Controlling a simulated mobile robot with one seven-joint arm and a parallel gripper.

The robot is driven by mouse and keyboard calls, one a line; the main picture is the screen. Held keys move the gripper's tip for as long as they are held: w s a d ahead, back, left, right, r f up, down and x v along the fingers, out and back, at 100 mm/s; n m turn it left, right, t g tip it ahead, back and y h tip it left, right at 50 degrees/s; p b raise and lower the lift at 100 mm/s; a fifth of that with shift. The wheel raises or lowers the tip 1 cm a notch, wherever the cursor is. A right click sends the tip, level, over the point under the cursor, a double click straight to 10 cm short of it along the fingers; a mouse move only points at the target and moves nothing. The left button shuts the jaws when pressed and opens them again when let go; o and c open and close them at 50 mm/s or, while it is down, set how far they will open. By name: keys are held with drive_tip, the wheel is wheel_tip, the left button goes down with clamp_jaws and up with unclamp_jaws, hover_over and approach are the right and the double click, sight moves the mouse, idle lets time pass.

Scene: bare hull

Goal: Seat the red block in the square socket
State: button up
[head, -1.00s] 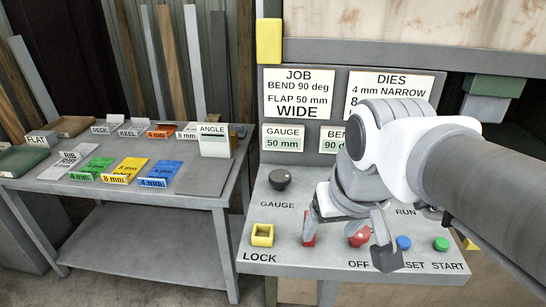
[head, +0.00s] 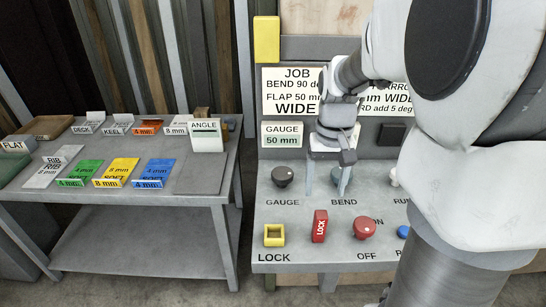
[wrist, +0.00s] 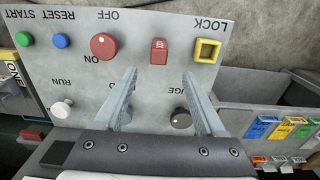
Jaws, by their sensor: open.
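The red block (head: 320,226), marked LOCK, stands on the grey control panel, just right of the yellow square socket (head: 274,235). The socket is an open frame and looks empty. My gripper (head: 327,184) is open and empty, farther back than the block, in front of the BEND knob (head: 338,174). In the wrist view the red block (wrist: 158,51) lies beyond the fingertips, roughly between them, with the socket (wrist: 207,51) to its right. The block is apart from both fingers.
A red OFF/ON knob (head: 364,228) sits close to the right of the block. The GAUGE knob (head: 282,176) is behind the socket. A blue RESET button (head: 403,231) is partly hidden by my arm. A side table (head: 205,170) with labelled plates stands at left.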

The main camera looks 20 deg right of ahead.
sight(320, 223)
wheel_tip(320, 223, down, 7)
drive_tip(key=shift+s+f, duration=0.1)
drive_tip(key=shift+f, duration=2.6)
clamp_jaws()
